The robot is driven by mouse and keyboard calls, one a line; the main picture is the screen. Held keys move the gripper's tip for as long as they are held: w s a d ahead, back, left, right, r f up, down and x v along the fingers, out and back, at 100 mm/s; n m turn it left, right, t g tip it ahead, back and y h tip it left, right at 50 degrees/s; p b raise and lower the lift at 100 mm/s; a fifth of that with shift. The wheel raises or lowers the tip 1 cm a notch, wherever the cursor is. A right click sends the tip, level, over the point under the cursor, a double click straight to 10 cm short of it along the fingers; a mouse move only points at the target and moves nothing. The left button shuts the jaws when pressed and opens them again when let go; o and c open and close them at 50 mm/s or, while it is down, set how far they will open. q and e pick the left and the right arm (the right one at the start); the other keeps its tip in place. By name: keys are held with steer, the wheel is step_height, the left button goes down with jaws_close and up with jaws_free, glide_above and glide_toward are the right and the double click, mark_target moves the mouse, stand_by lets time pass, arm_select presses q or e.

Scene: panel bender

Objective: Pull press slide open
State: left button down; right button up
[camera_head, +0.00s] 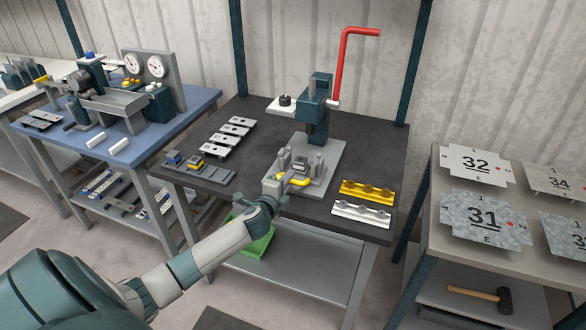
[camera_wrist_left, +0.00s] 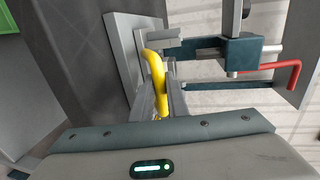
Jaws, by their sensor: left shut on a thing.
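The press (camera_head: 318,105) stands on the dark middle table, with a red lever (camera_head: 343,60) at its top and a grey base plate (camera_head: 325,160). A yellow handle (camera_head: 298,181) is at the front of the slide (camera_head: 300,163) on that base. My left gripper (camera_head: 284,184) is at the handle. In the left wrist view the yellow handle (camera_wrist_left: 155,75) runs between the two fingers of my left gripper (camera_wrist_left: 163,98), which is shut on it. The red lever also shows there at the right (camera_wrist_left: 285,66). My right gripper is not in view.
Several grey plates (camera_head: 226,138) lie left of the press. A yellow rail (camera_head: 367,190) and a silver rail (camera_head: 361,214) lie to its right. A green bin (camera_head: 258,243) is on the shelf below. Numbered sheets (camera_head: 474,163) lie on the right table.

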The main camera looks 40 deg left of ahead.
arm_select(q)
steer(key=v, duration=0.3)
steer(key=shift+s+d+f+p, duration=0.15)
steer(key=shift+s+f+p, duration=0.15)
steer(key=shift+f, duration=0.25)
steer(key=c, duration=1.8)
jaws_free()
steer(key=shift+o, duration=0.4)
steer(key=shift+r, duration=0.1)
steer(key=shift+s+r, duration=0.1)
steer(key=shift+r, duration=0.05)
steer(key=b+v, duration=0.3)
steer(key=v, duration=1.4)
steer(key=shift+s+b, duration=0.25)
steer(key=shift+b, duration=0.1)
